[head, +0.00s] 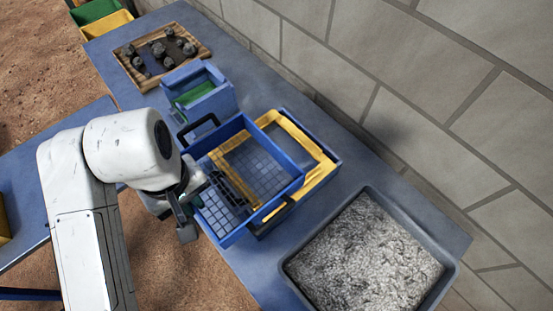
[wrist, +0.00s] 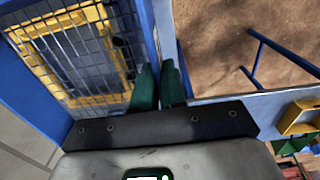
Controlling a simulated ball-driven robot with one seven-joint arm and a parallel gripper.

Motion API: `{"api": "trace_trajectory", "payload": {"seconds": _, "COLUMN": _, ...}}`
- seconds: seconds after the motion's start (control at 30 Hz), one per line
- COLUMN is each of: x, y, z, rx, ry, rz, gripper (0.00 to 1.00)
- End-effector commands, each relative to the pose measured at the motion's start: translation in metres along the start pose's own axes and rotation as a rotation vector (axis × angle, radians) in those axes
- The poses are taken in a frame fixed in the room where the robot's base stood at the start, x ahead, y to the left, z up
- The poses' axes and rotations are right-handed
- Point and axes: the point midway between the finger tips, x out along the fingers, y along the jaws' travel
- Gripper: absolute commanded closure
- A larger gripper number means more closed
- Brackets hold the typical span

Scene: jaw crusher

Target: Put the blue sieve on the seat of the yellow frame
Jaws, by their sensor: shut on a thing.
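The blue sieve (head: 240,231) is a square blue tray with a wire mesh floor and black handles on two opposite sides. My gripper (head: 191,205) is shut on its near-left wall. In the wrist view the green fingers (wrist: 159,90) pinch the blue sieve wall (wrist: 143,25). The yellow frame (head: 312,148) lies under and beyond the sieve, on a blue base. Its right side is uncovered, and part of it shows through the mesh, also in the wrist view (wrist: 98,15). The sieve is offset toward my arm; its height above the frame is hard to tell.
A blue box with a green inside (head: 231,101) stands close behind the sieve. A wooden tray (head: 205,52) with several dark rocks is at the far end. A grey tray of gravel (head: 292,273) is at the near right. A block wall (head: 400,70) runs along the table's right side.

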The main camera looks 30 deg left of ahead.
Motion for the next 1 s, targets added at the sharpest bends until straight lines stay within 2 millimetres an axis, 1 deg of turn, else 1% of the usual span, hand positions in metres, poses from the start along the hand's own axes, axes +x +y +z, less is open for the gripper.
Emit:
{"api": "trace_trajectory", "payload": {"seconds": 0.07, "x": 0.0, "y": 0.003, "z": -0.001, "rx": -0.003, "ry": 0.002, "rz": 0.002, "gripper": 1.0}}
{"api": "trace_trajectory", "payload": {"seconds": 0.17, "x": 0.005, "y": 0.014, "z": -0.005, "rx": -0.003, "ry": 0.0, "rz": 0.004, "gripper": 1.0}}
{"api": "trace_trajectory", "payload": {"seconds": 0.63, "x": 0.048, "y": 0.088, "z": -0.036, "rx": 0.001, "ry": 0.0, "rz": 0.003, "gripper": 1.0}}
{"api": "trace_trajectory", "payload": {"seconds": 0.7, "x": 0.063, "y": 0.095, "z": -0.039, "rx": -0.001, "ry": 0.0, "rz": 0.003, "gripper": 1.0}}
{"api": "trace_trajectory", "payload": {"seconds": 0.8, "x": 0.076, "y": 0.105, "z": -0.044, "rx": 0.0, "ry": 0.001, "rz": 0.003, "gripper": 1.0}}
{"api": "trace_trajectory", "payload": {"seconds": 0.93, "x": 0.088, "y": 0.114, "z": -0.048, "rx": -0.002, "ry": 0.001, "rz": 0.003, "gripper": 1.0}}
{"api": "trace_trajectory", "payload": {"seconds": 0.97, "x": 0.086, "y": 0.116, "z": -0.049, "rx": -0.003, "ry": 0.001, "rz": 0.001, "gripper": 1.0}}
{"api": "trace_trajectory", "payload": {"seconds": 1.0, "x": 0.088, "y": 0.118, "z": -0.051, "rx": -0.003, "ry": -0.001, "rz": 0.001, "gripper": 1.0}}
